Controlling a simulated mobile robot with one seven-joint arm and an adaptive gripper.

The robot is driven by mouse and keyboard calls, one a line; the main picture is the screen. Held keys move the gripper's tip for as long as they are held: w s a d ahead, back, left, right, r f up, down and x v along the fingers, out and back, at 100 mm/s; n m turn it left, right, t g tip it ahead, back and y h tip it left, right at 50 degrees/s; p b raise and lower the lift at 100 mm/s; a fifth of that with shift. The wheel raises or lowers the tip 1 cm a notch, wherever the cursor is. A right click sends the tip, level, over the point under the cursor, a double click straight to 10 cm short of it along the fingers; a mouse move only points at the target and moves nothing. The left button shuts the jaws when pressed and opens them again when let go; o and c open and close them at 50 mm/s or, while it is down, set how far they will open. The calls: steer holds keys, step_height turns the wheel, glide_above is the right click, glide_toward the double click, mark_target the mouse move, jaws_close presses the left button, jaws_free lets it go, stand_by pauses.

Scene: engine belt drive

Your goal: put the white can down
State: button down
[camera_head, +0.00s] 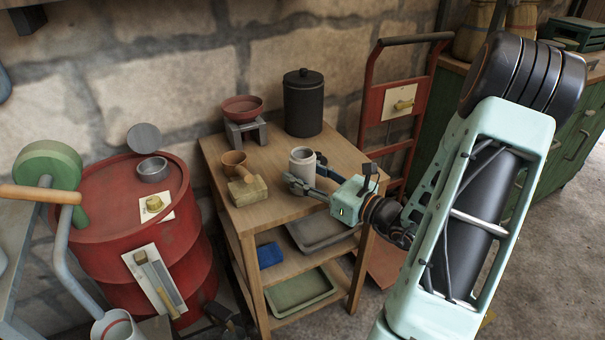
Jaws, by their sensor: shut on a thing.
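The white can (302,164) stands upright at the right part of the wooden table's top (265,213). My gripper (304,176) reaches in from the right and is shut on the can, with a finger at its near side and another at its far right. The can's lower part is partly hidden by the near finger. I cannot tell whether its base touches the tabletop or hangs just above it.
A brown cup (234,162) and a wooden mallet (247,190) are left of the can. A red bowl (242,108) on a grey stand (245,131) and a black lidded canister (303,104) are behind. A red barrel (120,205) stands left; a red hand truck (372,95) stands right.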

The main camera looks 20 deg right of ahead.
steer(key=shift+f, duration=0.15)
steer(key=c, duration=1.1)
jaws_free()
steer(key=shift+r, duration=0.2)
steer(key=shift+s+d, duration=0.1)
steer(key=shift+s, duration=0.15)
steer(key=p+v, duration=0.2)
steer(key=v, duration=0.9)
steer(key=shift+s+p, duration=0.25)
steer(key=shift+p, duration=0.1)
steer(key=shift+d, duration=0.1)
